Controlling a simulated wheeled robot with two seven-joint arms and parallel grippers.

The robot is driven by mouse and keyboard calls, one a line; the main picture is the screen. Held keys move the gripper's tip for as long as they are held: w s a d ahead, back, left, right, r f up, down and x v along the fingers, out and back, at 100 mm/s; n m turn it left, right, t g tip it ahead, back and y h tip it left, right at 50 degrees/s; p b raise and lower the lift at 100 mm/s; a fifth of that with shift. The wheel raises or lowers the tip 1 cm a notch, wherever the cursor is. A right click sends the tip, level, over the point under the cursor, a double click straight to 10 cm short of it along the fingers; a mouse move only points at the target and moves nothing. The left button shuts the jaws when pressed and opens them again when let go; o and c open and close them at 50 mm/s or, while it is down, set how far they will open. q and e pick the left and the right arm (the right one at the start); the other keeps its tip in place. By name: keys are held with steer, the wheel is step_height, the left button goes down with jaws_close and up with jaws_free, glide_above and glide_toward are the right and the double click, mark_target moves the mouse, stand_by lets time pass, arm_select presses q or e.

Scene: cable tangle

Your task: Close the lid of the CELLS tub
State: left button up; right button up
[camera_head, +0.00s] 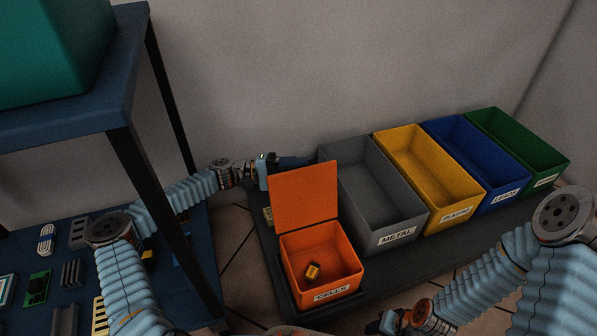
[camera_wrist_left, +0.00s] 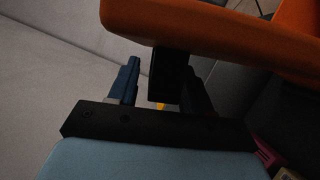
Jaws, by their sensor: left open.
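The orange CELLS tub (camera_head: 321,293) stands at the front left of the dark platform. Its orange lid (camera_head: 304,197) is raised, standing nearly upright at the tub's back edge. A small yellow and dark cell (camera_head: 312,271) lies inside the tub. My left gripper (camera_head: 284,163) is open, behind the lid at its top edge; the lid hides part of it. In the left wrist view the orange lid (camera_wrist_left: 205,28) spans the top, close to the fingers (camera_wrist_left: 160,80); contact cannot be told. My right gripper (camera_head: 388,322) is low at the bottom, right of the tub, its jaws unclear.
The grey METAL bin (camera_head: 391,240) stands right of the tub, with the yellow (camera_head: 455,217), blue (camera_head: 505,196) and green (camera_head: 546,181) bins beyond. A dark blue shelf (camera_head: 70,128) with a black post stands left. Parts lie on its lower level. A wall rises behind.

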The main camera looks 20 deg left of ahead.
arm_select(q)
steer(key=shift+d, duration=0.2)
steer(key=shift+c, duration=0.2)
jaws_close()
steer(key=shift+r, duration=0.1)
